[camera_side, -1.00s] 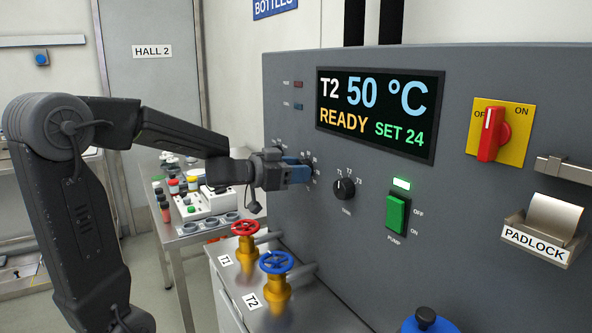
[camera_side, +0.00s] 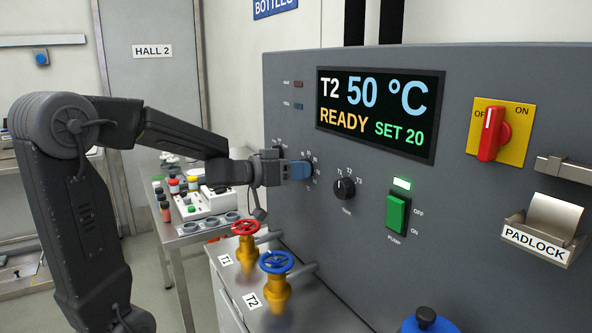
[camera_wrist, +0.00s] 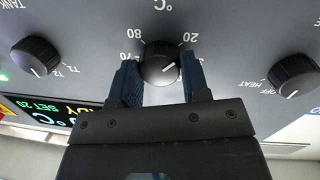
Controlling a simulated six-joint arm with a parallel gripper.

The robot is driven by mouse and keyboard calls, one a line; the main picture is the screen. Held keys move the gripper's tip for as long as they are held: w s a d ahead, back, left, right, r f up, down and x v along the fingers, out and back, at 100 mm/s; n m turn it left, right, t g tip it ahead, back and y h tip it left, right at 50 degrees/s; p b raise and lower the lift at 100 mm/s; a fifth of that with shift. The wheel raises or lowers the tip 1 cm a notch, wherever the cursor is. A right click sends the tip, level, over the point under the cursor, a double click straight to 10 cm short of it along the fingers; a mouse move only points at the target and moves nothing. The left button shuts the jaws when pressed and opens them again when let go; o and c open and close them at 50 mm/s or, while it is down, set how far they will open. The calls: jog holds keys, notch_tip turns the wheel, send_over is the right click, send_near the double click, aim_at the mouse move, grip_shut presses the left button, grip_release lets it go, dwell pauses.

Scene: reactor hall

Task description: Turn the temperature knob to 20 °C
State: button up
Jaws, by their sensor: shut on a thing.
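The temperature knob (camera_wrist: 160,62) is black and round, with a white pointer line, and sits between my fingers in the wrist view. That view is upside down; the pointer slants to the upper right, on the side of the printed 20. My gripper (camera_wrist: 161,80) has its blue fingers on both sides of the knob, shut on it. In the side view my gripper (camera_side: 303,170) is against the panel and hides most of the knob. The display (camera_side: 375,115) reads T2, 50 °C, READY and SET 20.
The TANK knob (camera_side: 344,189) is close to the right of my gripper, and the HEAT knob (camera_wrist: 292,75) is on the other side. The green pump switch (camera_side: 398,214) is farther right. Red (camera_side: 245,228) and blue (camera_side: 276,262) valve wheels stand below.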

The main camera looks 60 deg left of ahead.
jog(key=o, duration=0.9)
jog(key=s, duration=0.4)
jog(key=s+a, duration=0.1)
jog(key=s, duration=0.4)
jog(key=s+r, duration=0.1)
jog(key=s, duration=0.3)
jog(key=shift+s+a+r, duration=0.1)
jog(key=shift+s+a, duration=0.05)
jog(key=shift+s, duration=0.25)
jog(key=w+d+n+g+y, duration=0.3)
jog(key=w+d+g+y, duration=0.15)
jog(key=y, duration=0.35)
jog(key=s+d+f+m+g+h, duration=0.1)
jog(key=s+d+f+g+h, duration=0.1)
jog(key=d, duration=0.3)
jog(key=s+d+f+m+g+h, duration=0.2)
jog(key=s+d+f, duration=0.2)
jog(key=s+d, duration=0.1)
jog(key=s+d+f+m+g+h, duration=0.1)
jog(key=s+d+f+g+h, duration=0.1)
jog(key=d, duration=0.3)
jog(key=shift+s+f+g+h, duration=0.3)
jog(key=shift+s+f+g, duration=0.2)
jog(key=shift+s, duration=0.35)
